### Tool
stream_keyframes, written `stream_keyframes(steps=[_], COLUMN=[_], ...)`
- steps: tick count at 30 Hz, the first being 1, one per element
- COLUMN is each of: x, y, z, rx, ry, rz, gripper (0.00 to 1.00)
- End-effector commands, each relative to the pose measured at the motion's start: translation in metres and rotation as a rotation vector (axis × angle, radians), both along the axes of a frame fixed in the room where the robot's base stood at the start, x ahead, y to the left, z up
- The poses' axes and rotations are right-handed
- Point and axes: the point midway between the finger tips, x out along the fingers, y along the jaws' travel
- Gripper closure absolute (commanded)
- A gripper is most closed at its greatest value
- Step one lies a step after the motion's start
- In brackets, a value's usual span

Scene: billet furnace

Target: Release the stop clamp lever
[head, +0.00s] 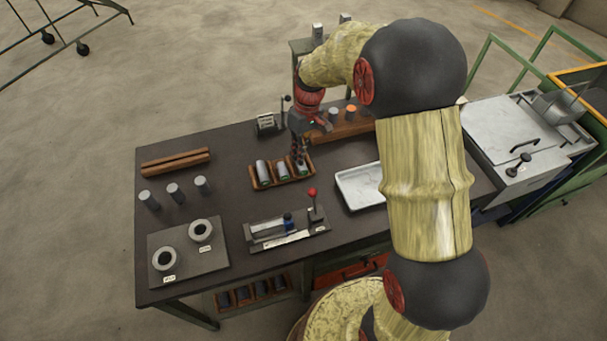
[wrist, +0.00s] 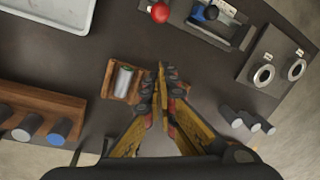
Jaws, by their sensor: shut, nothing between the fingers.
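A lever with a red ball knob (head: 312,192) stands upright on a metal clamp fixture (head: 291,240) near the front of the dark table. The fixture carries a grey bar and a blue part (head: 289,221). In the wrist view the red knob (wrist: 160,13) is at the top edge, with the fixture and its blue part (wrist: 211,13) to its right. My gripper (head: 299,162) points down over a wooden tray behind the lever, apart from the lever. In the wrist view my gripper's fingers (wrist: 162,72) are together and empty, over the tray.
The wooden tray (head: 264,186) holds several grey cylinders. A white tray (head: 347,195) lies right of the lever. A plate with two rings (head: 155,243) and several loose cylinders (head: 174,191) are at left. A small device with a black-knobbed lever (head: 267,123) stands at the back.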

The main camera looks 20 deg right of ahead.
Motion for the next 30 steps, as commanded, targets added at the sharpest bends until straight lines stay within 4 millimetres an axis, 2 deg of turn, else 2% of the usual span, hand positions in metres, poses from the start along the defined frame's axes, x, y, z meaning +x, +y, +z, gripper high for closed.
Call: stream_keyframes(steps=[12,16,20,30], x=[0.000,-0.001,-0.003,-0.008], y=[0.000,0.001,0.004,0.014], z=[0.000,-0.007,-0.024,-0.090], rx=[0.001,0.001,0.002,0.002], ry=[-0.005,-0.002,-0.001,-0.001], rz=[0.021,0.021,0.021,0.021], gripper=[1.00,1.00,1.00,1.00])
